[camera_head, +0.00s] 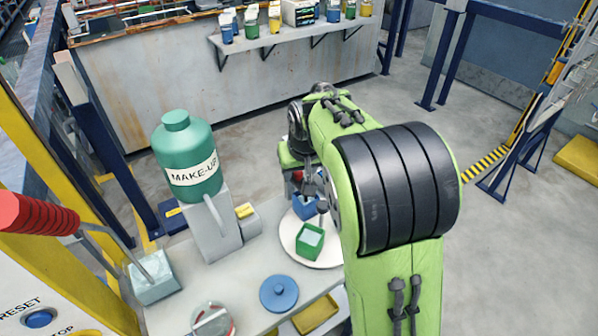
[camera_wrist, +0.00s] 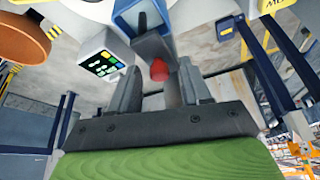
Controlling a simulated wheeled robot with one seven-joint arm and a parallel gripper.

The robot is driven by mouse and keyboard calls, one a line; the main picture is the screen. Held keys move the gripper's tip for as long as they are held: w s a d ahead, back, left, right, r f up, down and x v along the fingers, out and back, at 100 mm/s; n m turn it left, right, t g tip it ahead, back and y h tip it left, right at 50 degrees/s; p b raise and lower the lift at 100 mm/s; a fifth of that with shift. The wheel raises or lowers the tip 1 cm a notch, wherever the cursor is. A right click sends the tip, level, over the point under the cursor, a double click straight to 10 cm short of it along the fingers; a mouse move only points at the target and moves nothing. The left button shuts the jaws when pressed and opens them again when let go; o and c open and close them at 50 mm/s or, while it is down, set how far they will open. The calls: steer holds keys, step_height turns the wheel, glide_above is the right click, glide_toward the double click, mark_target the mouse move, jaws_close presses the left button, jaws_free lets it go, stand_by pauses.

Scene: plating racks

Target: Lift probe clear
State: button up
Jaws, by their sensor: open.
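A grey piece with a red tip (camera_wrist: 159,70) shows between my fingers in the wrist view; it may be the probe, but I cannot tell for sure. It stands close to a blue square cup (camera_wrist: 128,18). My gripper (camera_wrist: 160,82) is open, with a finger on each side of the red tip. In the head view my gripper (camera_head: 314,190) is low over the blue cup (camera_head: 303,210), largely hidden by my green arm. A green square cup (camera_head: 310,242) with pale liquid stands beside it on a round white plate (camera_head: 290,250).
A green MAKE-UP bottle (camera_head: 188,158) on a grey stand is left of the plate. A blue round lid (camera_head: 279,294) and a yellow tray (camera_head: 315,314) are in front. A small display box (camera_wrist: 103,64) stands near the blue cup. A wall shelf (camera_head: 290,38) holds several jars.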

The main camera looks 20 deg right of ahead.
steer(key=shift+c, duration=0.3)
jaws_close()
steer(key=shift+r, duration=0.15)
step_height(320, 180, up, 6)
steer(key=p, duration=0.5)
steer(key=shift+w, duration=0.15)
